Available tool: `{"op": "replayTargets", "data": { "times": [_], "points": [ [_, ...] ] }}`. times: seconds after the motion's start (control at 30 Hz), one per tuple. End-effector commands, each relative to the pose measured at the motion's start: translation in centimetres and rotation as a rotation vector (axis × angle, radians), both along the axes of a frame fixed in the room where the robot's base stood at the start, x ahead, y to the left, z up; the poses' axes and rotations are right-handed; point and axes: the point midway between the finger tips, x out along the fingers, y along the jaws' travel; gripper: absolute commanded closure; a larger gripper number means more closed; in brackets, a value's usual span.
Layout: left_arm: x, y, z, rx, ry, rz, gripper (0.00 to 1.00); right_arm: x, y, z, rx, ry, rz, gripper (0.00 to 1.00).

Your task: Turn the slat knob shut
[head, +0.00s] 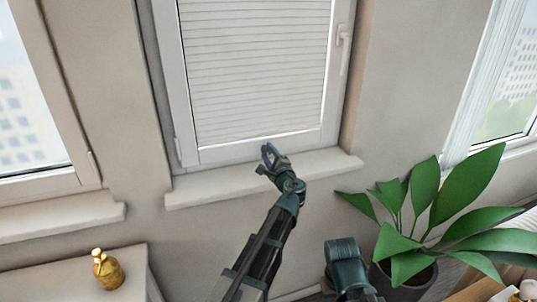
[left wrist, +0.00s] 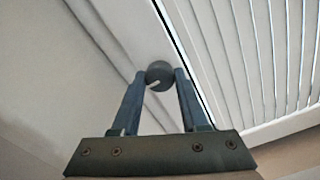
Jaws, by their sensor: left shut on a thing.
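The slat knob (left wrist: 159,75) is a small round dark grey knob with a short white mark, set on the white window frame beside the blind. My left gripper (head: 268,155) is at the bottom rail of the middle window. In the left wrist view its two blue-grey fingers stand on either side of the knob and are shut on it. In the head view the knob is too small to tell apart from the gripper. The white slats (head: 258,65) lie nearly flat behind the glass, with thin lines between them. They also show in the left wrist view (left wrist: 240,60).
A window sill (head: 235,187) juts out just below my left gripper. A window handle (head: 343,48) is on the frame's right side. A potted plant (head: 425,215) stands at the lower right. A gold ornament (head: 108,270) sits on a white surface at the lower left.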

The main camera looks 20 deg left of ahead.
Motion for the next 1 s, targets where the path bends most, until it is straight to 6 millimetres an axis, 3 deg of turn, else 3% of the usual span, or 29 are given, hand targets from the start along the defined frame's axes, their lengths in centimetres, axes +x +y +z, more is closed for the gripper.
{"op": "replayTargets", "data": {
  "times": [0.67,0.7,0.83,1.0],
  "points": [
    [-0.02,-0.02,-0.07,0.042,0.03,0.0,1.0,0.0,0.0,-0.04,0.0,0.0,0.0,0.5],
    [-0.02,-0.03,-0.06,0.042,0.03,0.0,0.51,0.0,0.0,-0.04,0.0,0.0,0.0,0.5],
    [-0.01,-0.02,-0.05,0.042,0.03,0.0,0.27,0.0,0.0,-0.03,0.0,0.0,0.0,0.5],
    [0.0,-0.01,-0.04,0.041,0.028,0.0,0.26,0.0,0.0,-0.02,0.0,0.0,0.0,0.5]
  ]
}}
